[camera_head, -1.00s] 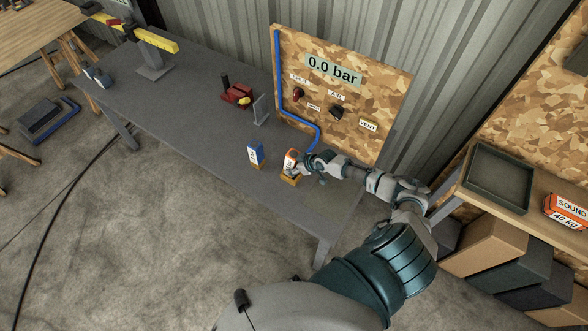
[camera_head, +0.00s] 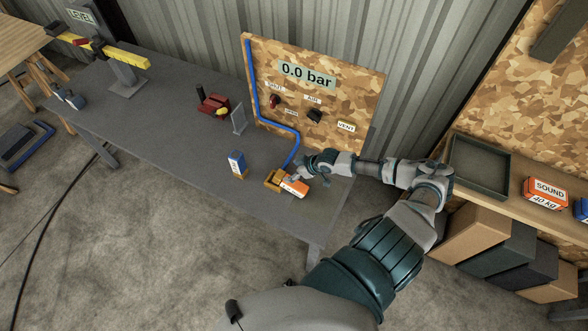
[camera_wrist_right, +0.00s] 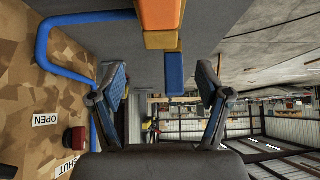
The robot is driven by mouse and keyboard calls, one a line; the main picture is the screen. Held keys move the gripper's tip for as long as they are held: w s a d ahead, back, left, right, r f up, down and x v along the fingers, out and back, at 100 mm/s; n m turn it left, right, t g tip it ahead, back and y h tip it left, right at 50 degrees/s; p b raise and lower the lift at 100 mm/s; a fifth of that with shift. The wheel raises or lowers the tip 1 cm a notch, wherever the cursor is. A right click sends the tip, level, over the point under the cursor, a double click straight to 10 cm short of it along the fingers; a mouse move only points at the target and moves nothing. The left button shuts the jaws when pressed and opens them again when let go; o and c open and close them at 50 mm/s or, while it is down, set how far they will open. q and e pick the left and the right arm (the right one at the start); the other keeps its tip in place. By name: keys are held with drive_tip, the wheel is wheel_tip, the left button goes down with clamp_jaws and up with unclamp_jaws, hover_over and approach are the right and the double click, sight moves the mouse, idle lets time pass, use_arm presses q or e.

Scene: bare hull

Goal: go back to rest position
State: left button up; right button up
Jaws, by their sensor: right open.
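My right gripper (camera_head: 302,173) is open over the right end of the grey table (camera_head: 170,122), just behind an orange-and-white box (camera_head: 294,187). The box appears to lie on its side, with its wood-coloured part (camera_head: 272,180) at the left. I cannot tell whether the gripper touches it. In the right wrist view the open fingers (camera_wrist_right: 162,72) hold nothing; an orange block (camera_wrist_right: 160,14) shows at the top edge, and a blue block (camera_wrist_right: 174,72) shows beyond, between the fingers. My left gripper is not in view.
A blue-and-white box (camera_head: 237,161) stands left of the orange one. Behind is a gauge board (camera_head: 345,92) with a blue hose (camera_head: 252,85). The table's front middle is clear.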

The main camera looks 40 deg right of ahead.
drive_tip(key=shift+s+r, duration=0.2)
drive_tip(key=shift+r, duration=0.2)
drive_tip(key=shift+w, duration=0.1)
drive_tip(key=shift+a, duration=0.1)
